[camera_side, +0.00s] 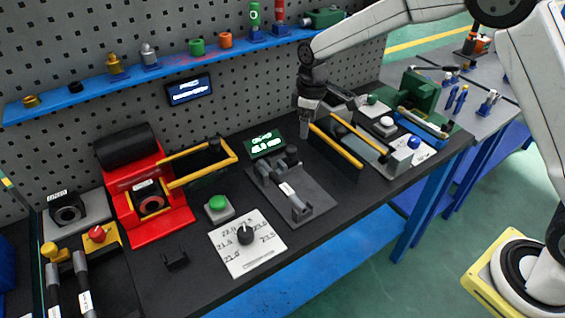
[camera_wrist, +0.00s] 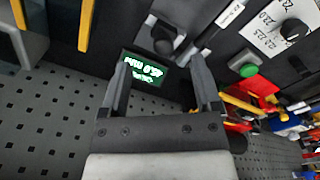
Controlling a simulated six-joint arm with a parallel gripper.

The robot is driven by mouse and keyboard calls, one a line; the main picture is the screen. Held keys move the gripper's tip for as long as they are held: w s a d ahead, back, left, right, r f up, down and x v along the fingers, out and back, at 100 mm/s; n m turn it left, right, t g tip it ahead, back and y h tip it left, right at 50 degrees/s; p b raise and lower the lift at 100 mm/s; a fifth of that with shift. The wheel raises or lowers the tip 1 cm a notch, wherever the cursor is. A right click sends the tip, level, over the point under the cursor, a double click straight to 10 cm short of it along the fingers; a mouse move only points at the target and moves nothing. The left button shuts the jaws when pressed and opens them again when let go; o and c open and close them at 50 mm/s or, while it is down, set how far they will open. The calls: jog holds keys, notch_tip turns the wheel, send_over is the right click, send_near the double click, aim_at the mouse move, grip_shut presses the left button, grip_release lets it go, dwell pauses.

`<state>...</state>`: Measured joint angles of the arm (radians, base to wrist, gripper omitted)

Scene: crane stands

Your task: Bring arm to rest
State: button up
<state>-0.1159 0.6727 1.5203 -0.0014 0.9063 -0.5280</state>
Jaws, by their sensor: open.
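My gripper (camera_side: 304,128) hangs from my white arm above the back of the black workbench (camera_side: 350,204), fingers pointing down. In the wrist view my gripper (camera_wrist: 163,78) shows two dark fingers spread apart with nothing between them. Beyond the fingertips is a small green-lit display (camera_wrist: 142,72), which also stands on the bench in the side view (camera_side: 265,144), left of my gripper. No object is held.
A grey fixture (camera_side: 315,199) lies left of and in front of my gripper. A yellow-edged black panel (camera_side: 336,152) is close on its right. A red machine (camera_side: 160,226), a green button (camera_side: 217,203) and a dial plate (camera_side: 262,254) are further left. A blue shelf (camera_side: 180,58) runs behind.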

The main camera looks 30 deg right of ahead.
jog(key=s+d+m+t, duration=0.1)
jog(key=s+d+m, duration=0.2)
jog(key=s, duration=0.9)
jog(key=s+d+m+t, duration=0.1)
jog(key=s+d+m, duration=0.2)
jog(key=s, duration=0.8)
jog(key=shift+s+f+m, duration=0.15)
jog(key=shift+s+m, duration=0.25)
jog(key=shift+m, duration=0.3)
